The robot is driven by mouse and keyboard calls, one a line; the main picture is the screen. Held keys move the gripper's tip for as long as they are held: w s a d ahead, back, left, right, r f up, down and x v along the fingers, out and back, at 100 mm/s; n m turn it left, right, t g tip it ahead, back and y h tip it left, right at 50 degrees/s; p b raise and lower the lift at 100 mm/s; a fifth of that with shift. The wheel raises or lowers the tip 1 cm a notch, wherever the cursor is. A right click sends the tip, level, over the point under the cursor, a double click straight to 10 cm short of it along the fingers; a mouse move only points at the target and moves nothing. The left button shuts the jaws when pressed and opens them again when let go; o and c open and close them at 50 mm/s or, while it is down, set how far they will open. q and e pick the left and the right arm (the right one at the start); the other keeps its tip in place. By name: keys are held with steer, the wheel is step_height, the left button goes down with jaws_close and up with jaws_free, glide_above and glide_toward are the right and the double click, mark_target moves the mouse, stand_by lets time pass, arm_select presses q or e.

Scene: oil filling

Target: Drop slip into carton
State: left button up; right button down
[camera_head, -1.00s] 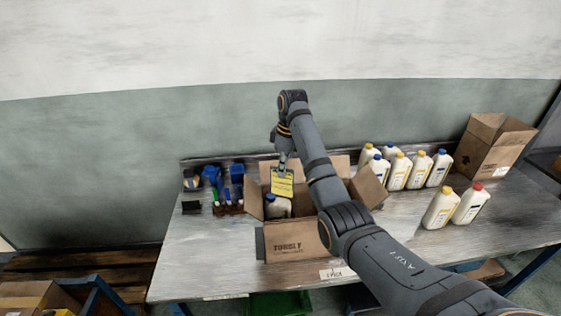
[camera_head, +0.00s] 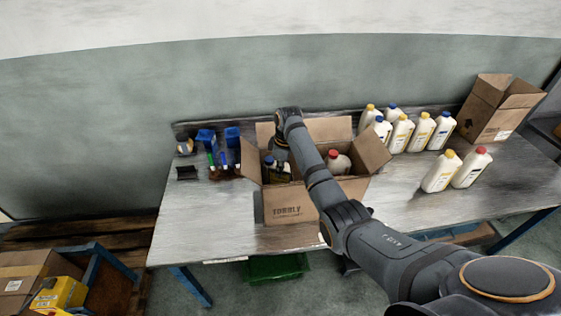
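The open carton (camera_head: 288,207), brown with printed lettering, stands on the table with its flaps spread. A white bottle with a red cap (camera_head: 338,164) is in its right part. Another bottle (camera_head: 270,175) is in its left part, partly hidden. My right arm crosses over the carton, and my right gripper (camera_head: 280,163) points down at its left part. The gripper is small and dark, and its fingers are not clear. The yellow slip cannot be made out clearly; only small yellowish specks show below the gripper. My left gripper is not in view.
Several white bottles (camera_head: 402,134) stand to the right on the table (camera_head: 205,225), with another open box (camera_head: 494,108) at the back right. The table's front left is clear. A green bin (camera_head: 275,267) is below.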

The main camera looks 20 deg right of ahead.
mark_target(280, 179)
step_height(280, 179, down, 4)
steer(key=shift+s+d+r+b, duration=0.1)
steer(key=shift+s+b, duration=0.05)
steer(key=shift+b, duration=0.25)
steer(key=shift+f, duration=0.5)
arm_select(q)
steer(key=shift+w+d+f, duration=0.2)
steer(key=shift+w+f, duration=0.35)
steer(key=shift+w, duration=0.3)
arm_select(e)
steer(key=c, duration=1.4)
jaws_free()
steer(key=shift+c, duration=0.2)
steer(key=r, duration=0.8)
steer(key=d+r, duration=0.1)
steer(key=r, duration=0.3)
steer(key=shift+s, duration=0.4)
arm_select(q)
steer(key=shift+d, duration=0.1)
arm_select(e)
steer(key=shift+f, duration=0.1)
